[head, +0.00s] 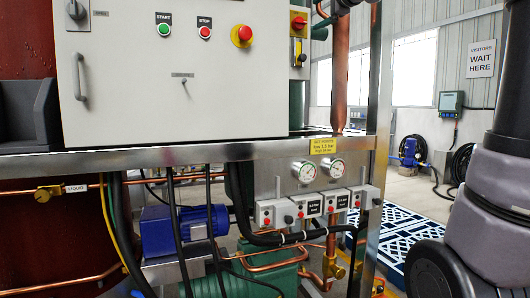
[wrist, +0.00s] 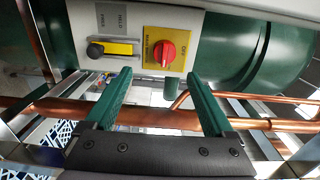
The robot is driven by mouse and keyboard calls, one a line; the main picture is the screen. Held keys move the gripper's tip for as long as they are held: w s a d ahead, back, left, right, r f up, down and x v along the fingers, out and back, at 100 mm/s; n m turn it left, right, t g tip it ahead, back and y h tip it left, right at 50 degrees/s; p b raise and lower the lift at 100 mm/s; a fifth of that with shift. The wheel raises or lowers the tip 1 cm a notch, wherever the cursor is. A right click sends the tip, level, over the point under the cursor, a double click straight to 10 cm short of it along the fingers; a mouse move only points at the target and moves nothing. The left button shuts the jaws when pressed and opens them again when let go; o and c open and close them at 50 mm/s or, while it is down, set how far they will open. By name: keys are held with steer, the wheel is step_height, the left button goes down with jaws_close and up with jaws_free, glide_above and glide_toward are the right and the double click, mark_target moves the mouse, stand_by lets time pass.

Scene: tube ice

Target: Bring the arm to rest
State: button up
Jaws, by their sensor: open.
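My gripper (wrist: 160,112) shows in the wrist view with two green fingers spread wide apart. It is open, and nothing is between the fingers. Beyond the fingertips is a grey box with a red rotary knob (wrist: 165,50) on a yellow plate and a black-ended lever (wrist: 95,51) on a yellow strip. The fingers look apart from both, though the exact gap is hard to tell. In the head view, part of my dark and grey arm fills the right side, and my gripper is not visible there.
A grey control cabinet (head: 170,100) with start and stop buttons stands on a metal frame (head: 150,155). Two gauges (head: 304,171), small switch boxes (head: 310,206) and a blue motor (head: 185,230) sit below. Copper pipes (wrist: 170,118) run close by my fingers in the wrist view.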

steer(key=s+d+f+n+g+h, duration=0.1)
steer(key=s+f+n+g, duration=0.4)
steer(key=s+f, duration=1)
steer(key=s+d+f+n+g+h, duration=0.1)
steer(key=s+f+n+g, duration=0.4)
steer(key=s+f, duration=0.9)
step_height(320, 180, down, 9)
steer(key=shift+s+d+r+h, duration=0.1)
steer(key=shift+s+d+h, duration=0.25)
steer(key=shift+h, duration=0.45)
